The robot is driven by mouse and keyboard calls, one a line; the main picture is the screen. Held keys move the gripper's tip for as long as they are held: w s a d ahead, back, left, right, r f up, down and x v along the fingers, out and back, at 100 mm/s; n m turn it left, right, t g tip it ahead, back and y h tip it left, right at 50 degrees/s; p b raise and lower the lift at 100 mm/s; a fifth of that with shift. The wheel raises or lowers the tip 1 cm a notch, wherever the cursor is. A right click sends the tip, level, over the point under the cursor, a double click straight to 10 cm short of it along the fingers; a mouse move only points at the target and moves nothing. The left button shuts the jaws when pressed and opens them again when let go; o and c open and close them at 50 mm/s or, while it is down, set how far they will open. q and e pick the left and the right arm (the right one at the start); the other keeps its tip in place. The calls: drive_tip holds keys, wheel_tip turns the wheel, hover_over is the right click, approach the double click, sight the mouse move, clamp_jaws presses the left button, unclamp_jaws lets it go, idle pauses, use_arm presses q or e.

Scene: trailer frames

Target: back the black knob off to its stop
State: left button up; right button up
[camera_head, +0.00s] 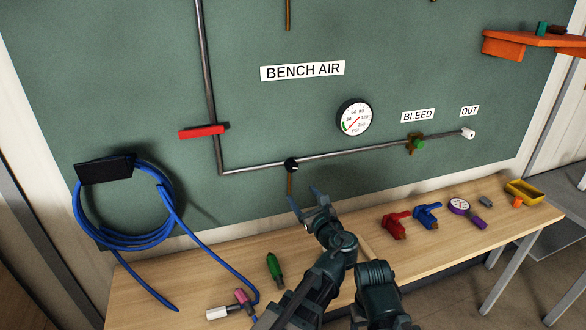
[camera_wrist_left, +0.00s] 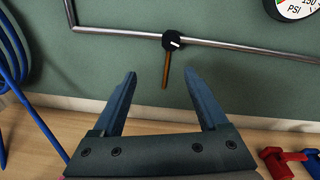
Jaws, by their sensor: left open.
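The black knob (camera_head: 291,165) sits on the grey pipe below the BENCH AIR label in the head view. It has a white mark on its face, and a thin brown stem hangs below it. In the left wrist view the knob (camera_wrist_left: 173,42) is ahead of the jaws, right of their middle. My left gripper (camera_head: 308,197) is open and empty, just below and in front of the knob, not touching it. Its two fingers (camera_wrist_left: 166,92) show apart in the left wrist view. My right gripper is not in view.
A round gauge (camera_head: 354,118) and a green bleed valve (camera_head: 417,144) are right of the knob. A red handle (camera_head: 203,131) and a coiled blue hose (camera_head: 125,205) are left. The wooden bench (camera_head: 355,228) holds red and blue parts, a green screwdriver (camera_head: 274,269) and a yellow tray (camera_head: 524,193).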

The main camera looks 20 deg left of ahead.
sight(293, 167)
use_arm(q)
drive_tip(key=shift+m+t, duration=0.5)
drive_tip(key=shift+m, duration=0.3)
drive_tip(key=x, duration=0.9)
drive_tip(key=d+r+x, duration=0.1)
drive_tip(key=x, duration=0.3)
drive_tip(key=shift+w, duration=0.6)
drive_tip(key=shift+r, duration=0.1)
clamp_jaws()
